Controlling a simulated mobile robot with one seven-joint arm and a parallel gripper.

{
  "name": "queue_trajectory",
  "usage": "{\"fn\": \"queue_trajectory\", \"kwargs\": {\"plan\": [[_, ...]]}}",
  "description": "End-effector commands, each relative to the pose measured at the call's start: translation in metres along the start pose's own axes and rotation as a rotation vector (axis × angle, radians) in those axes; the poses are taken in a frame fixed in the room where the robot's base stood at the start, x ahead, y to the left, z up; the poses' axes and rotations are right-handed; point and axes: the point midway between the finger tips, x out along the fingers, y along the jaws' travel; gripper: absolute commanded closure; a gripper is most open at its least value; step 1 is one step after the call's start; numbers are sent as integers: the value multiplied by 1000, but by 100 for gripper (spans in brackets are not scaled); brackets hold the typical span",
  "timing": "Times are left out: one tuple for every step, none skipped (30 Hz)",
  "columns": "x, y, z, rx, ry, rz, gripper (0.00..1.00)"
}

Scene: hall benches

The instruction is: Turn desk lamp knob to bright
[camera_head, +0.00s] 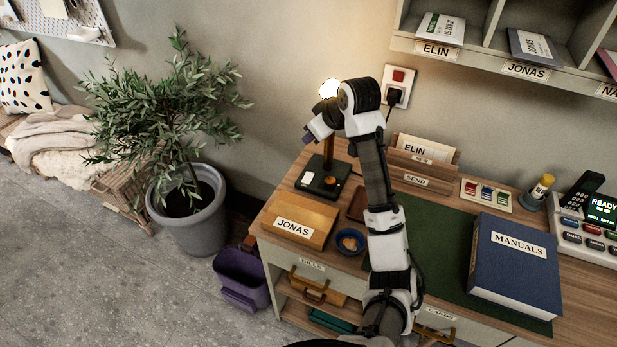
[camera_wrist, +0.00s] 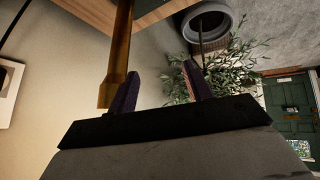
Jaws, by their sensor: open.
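The desk lamp has a dark base (camera_head: 312,184) on the desk's back left corner, a brass stem (camera_head: 328,148) and a glowing bulb (camera_head: 328,88) partly hidden by my arm. A small orange knob (camera_head: 330,180) sits on the base. My gripper (camera_head: 308,135) is beside the stem, above the base and apart from the knob. In the wrist view my gripper (camera_wrist: 161,84) has its two dark fingers spread with nothing between them. The brass stem (camera_wrist: 116,60) passes close beside the left finger; I cannot tell if they touch. The knob is not visible there.
A wooden box labelled JONAS (camera_head: 303,220) and a blue bowl (camera_head: 350,242) stand in front of the lamp. A letter holder (camera_head: 420,165) is to the right. A blue manuals binder (camera_head: 515,262) lies on the green mat. A potted plant (camera_head: 187,210) stands left of the desk.

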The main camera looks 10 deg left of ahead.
Motion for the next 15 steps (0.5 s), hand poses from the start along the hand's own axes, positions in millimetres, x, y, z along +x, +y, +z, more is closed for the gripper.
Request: {"fn": "queue_trajectory", "kwargs": {"plan": [[-10, 16, 28, 30, -74, -27, 50], [-14, 21, 41, 40, -111, -45, 50], [-19, 26, 57, 53, -153, -69, 50], [-23, 29, 68, 62, -180, -85, 50], [-26, 31, 77, 70, -203, -100, 50], [-30, 34, 86, 78, -227, -114, 50], [-32, 35, 92, 81, -241, -124, 50], [-34, 35, 96, 84, -250, -131, 50], [-33, 36, 99, 87, -258, -138, 50], [-32, 35, 101, 87, -262, -142, 50], [-30, 35, 102, 87, -263, -144, 50], [-26, 34, 103, 87, -263, -145, 50], [-22, 33, 104, 87, -262, -145, 50], [-17, 32, 105, 87, -262, -145, 50], [-10, 30, 107, 87, -261, -147, 50]]}}
